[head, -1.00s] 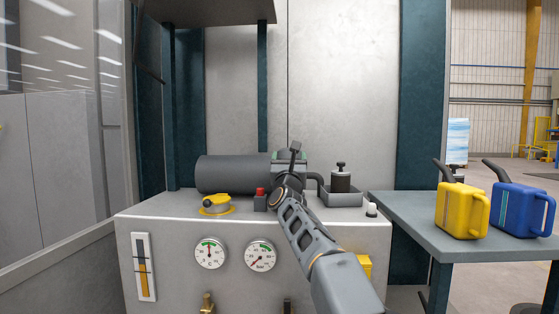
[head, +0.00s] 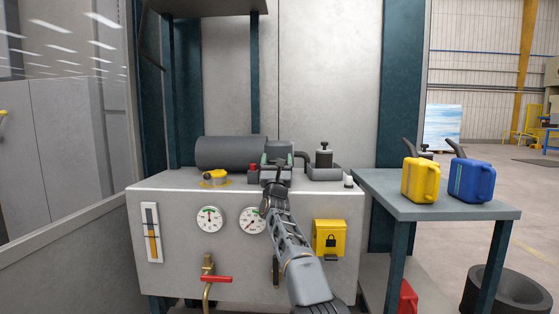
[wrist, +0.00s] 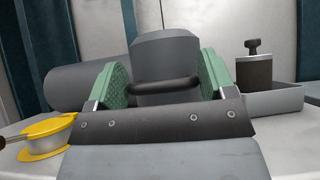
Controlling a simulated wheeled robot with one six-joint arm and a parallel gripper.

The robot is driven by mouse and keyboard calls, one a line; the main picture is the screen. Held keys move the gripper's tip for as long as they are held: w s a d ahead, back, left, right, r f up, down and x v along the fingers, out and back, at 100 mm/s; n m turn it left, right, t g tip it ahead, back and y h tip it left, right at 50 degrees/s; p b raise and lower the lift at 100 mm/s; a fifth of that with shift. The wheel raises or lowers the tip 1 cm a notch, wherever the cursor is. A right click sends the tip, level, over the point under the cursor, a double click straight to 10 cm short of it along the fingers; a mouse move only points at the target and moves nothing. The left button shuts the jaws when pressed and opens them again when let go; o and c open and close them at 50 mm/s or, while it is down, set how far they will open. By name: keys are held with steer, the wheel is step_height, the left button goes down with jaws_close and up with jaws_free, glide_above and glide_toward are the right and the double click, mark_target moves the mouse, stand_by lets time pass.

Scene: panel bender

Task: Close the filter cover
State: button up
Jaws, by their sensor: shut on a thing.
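My gripper (head: 277,163) is above the top of the grey cabinet, in front of a dark grey block. In the wrist view, its two green-padded fingers (wrist: 160,82) stand well apart, with a dark horizontal bar (wrist: 165,86) between the pads; the gripper is shut on this bar. The bar looks like a handle in front of the dark grey block (wrist: 167,55), seemingly the filter housing or its cover. I cannot tell how far the cover is open; my gripper hides the lower part. A dark cylinder with a black knob (head: 324,156) stands upright in a grey tray.
A dark horizontal cylinder (head: 228,152), a yellow cap (head: 214,178) and a red button (head: 252,167) are left of my gripper. The tray (wrist: 275,98) is close on the right. A side table (head: 440,206) holds a yellow can (head: 420,180) and a blue can (head: 471,181).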

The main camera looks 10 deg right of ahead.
steer(key=shift+w+f, duration=0.1)
steer(key=shift+f, duration=0.65)
steer(key=o, duration=1.1)
steer(key=shift+o, duration=0.7)
steer(key=shift+r, duration=0.2)
steer(key=s+f+b, duration=0.1)
steer(key=b, duration=0.1)
steer(key=shift+a+b, duration=0.1)
steer(key=shift+b, duration=0.2)
steer(key=b+v, duration=0.2)
steer(key=v, duration=1)
steer(key=shift+f, duration=0.25)
